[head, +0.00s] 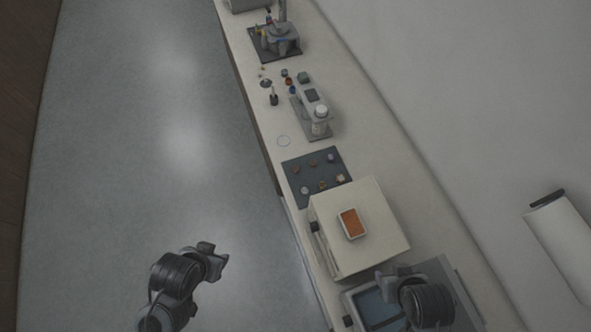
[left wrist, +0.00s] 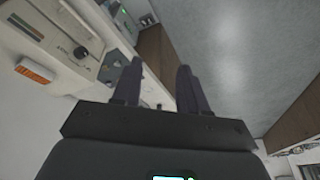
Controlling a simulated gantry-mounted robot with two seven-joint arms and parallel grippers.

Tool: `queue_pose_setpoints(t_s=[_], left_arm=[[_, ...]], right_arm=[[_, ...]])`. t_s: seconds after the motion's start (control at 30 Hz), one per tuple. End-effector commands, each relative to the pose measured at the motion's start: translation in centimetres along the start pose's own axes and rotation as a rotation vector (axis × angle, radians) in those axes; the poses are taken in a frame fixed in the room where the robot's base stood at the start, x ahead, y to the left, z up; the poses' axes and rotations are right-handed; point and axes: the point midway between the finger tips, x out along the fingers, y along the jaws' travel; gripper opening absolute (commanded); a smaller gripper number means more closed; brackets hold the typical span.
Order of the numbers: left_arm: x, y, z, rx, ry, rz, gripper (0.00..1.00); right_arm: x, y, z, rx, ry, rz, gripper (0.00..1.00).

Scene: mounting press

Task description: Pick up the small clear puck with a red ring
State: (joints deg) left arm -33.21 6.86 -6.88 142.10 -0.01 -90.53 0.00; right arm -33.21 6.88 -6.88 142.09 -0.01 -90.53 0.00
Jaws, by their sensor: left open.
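Several small pucks lie on a dark mat (head: 304,178) on the bench in the head view. They are too small to tell which is the clear one with a red ring. My left gripper (head: 219,259) is over the floor, left of the bench and well apart from the mat. In the left wrist view its two fingers (left wrist: 157,88) are apart with nothing between them. My right gripper (head: 388,279) is over the near end of the bench, by the blue-grey screen; its fingers are not clear.
A white box machine (head: 375,243) with an orange-topped tray (head: 350,223) stands just nearer than the mat. Beyond the mat are a grey-white instrument (head: 312,108), small bottles and a device on a dark base (head: 262,52). The floor left of the bench is clear.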

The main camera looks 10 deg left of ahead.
Motion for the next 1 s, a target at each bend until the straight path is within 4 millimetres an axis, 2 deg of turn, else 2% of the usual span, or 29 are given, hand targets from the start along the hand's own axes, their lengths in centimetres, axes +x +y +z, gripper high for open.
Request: queue_pose_setpoints(t_s=[0.37,0.4,0.5,0.53,0.83,1.0], left_arm=[[0.0,0.0,0.0,0.0,0.0,0.0,0.43],[0.0,0.0,0.0,0.0,0.0,0.0,0.44],[0.0,0.0,0.0,0.0,0.0,0.0,0.59],[0.0,0.0,0.0,0.0,0.0,0.0,0.61],[0.0,0.0,0.0,-0.01,-0.001,0.0,0.61],[0.0,0.0,-1.9,-0.067,0.102,0.004,0.61]], right_arm=[[0.0,0.0,0.0,0.0,0.0,0.0,0.43],[0.0,0.0,0.0,0.0,0.0,0.0,0.43],[0.0,0.0,0.0,0.0,0.0,0.0,0.43],[0.0,0.0,0.0,0.0,0.0,0.0,0.43],[0.0,0.0,0.0,0.0,0.0,0.0,0.43],[0.0,0.0,0.0,0.0,-0.001,0.0,0.43]])
